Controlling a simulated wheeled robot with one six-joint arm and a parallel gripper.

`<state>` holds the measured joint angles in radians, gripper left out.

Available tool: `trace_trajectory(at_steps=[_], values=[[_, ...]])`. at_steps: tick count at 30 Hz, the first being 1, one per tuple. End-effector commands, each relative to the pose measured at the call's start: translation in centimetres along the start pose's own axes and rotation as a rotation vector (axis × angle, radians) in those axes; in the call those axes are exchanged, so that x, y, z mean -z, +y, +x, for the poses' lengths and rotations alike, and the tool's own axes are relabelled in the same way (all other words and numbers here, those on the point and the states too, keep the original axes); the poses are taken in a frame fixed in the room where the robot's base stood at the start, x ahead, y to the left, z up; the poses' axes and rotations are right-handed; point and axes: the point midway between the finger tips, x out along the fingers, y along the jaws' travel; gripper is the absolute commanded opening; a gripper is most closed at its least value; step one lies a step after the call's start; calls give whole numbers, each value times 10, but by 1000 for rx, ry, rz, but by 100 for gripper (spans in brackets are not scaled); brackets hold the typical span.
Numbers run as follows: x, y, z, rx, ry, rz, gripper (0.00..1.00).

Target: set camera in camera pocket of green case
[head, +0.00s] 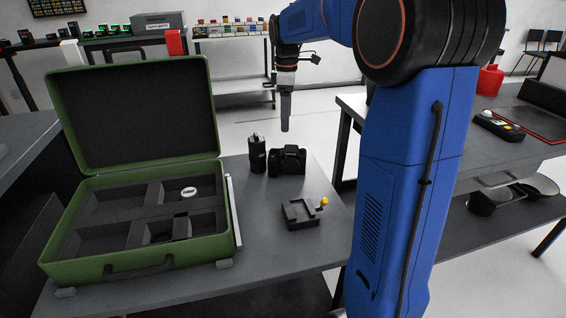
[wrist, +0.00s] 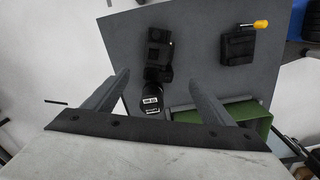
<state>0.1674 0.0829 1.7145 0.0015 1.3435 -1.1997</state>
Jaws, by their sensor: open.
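The black camera (head: 288,160) stands on the grey table, right of the green case, and also shows in the wrist view (wrist: 158,56). The green case (head: 140,262) is open with its lid upright. Its grey insert has several pockets; a white-topped round item (head: 188,193) sits in the back right pocket and a small dark item (head: 181,226) in the front right one. Which pocket is for the camera I cannot tell. My gripper (head: 285,124) is open and empty above and behind the camera; its fingers (wrist: 160,77) are apart in the wrist view.
A black cylindrical lens (head: 257,154) stands close beside the camera on its left. A dark mount with a yellow knob (head: 300,213) sits nearer on the table. The table's right edge is close by. The raised case lid (head: 135,115) is a tall obstacle on the left.

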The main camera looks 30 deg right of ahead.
Motion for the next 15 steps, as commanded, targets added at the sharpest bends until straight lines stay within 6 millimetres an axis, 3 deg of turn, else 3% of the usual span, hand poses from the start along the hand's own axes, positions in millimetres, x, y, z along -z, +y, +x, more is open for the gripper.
trace_trajectory(at_steps=[9,15], values=[[0,-1,58,3,-2,0,77],[0,0,84,2,-2,0,77]])
